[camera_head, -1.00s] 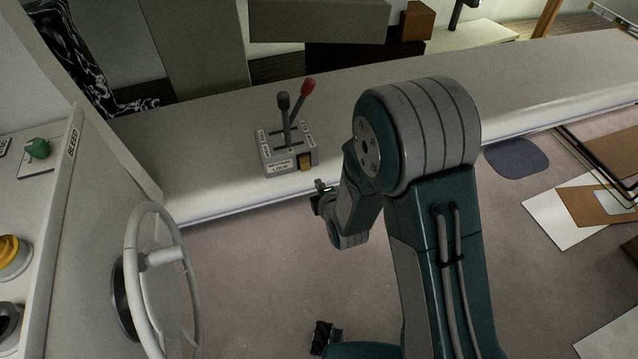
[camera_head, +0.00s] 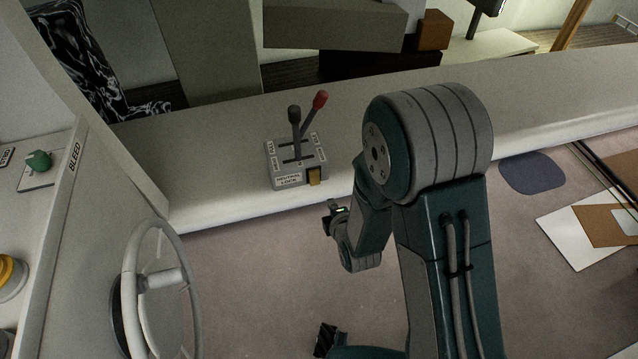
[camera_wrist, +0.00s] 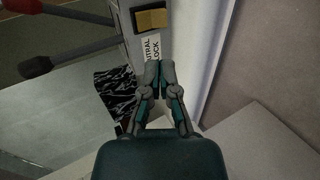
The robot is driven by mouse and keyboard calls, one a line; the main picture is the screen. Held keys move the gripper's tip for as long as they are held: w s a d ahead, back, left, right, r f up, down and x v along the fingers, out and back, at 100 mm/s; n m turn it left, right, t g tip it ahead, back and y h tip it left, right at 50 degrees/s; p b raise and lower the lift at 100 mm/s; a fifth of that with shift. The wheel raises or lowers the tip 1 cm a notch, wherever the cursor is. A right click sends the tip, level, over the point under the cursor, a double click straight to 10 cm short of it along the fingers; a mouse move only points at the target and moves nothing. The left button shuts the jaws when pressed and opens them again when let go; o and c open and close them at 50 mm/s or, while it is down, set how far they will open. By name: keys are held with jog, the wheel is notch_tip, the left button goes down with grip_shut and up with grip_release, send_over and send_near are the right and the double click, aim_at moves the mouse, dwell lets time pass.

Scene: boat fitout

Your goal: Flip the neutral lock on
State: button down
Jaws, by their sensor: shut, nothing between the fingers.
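The neutral lock is a yellow rocker switch (camera_head: 314,176) on the front face of a grey lever box (camera_head: 298,163), right of the "NEUTRAL LOCK" label (camera_head: 288,181). The switch (camera_wrist: 151,19) shows at the top of the wrist view, with the label (camera_wrist: 151,49) below it. I cannot tell its on or off position. My gripper (camera_wrist: 160,66) is shut and empty, its fingertips by the label's lower end and below the switch in the picture. Contact with the box cannot be told.
A black-knobbed lever (camera_head: 294,125) and a red-knobbed lever (camera_head: 314,112) rise from the box. The box stands on a long pale ledge (camera_head: 220,180). A steering wheel (camera_head: 160,280) stands at the left, with open floor between it and my arm.

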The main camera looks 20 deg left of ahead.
aim_at(316, 181)
jog(key=x, duration=1.2)
jog(key=shift+w+a+f, duration=0.15)
jog(key=shift+w+a, duration=0.1)
jog(key=shift+w+a+f, duration=0.1)
jog(key=shift+w+a, duration=0.05)
jog(key=shift+a, duration=0.05)
jog(key=shift+w+a+f+t, duration=0.1)
jog(key=shift+w+f+t, duration=0.05)
jog(key=shift+t, duration=0.15)
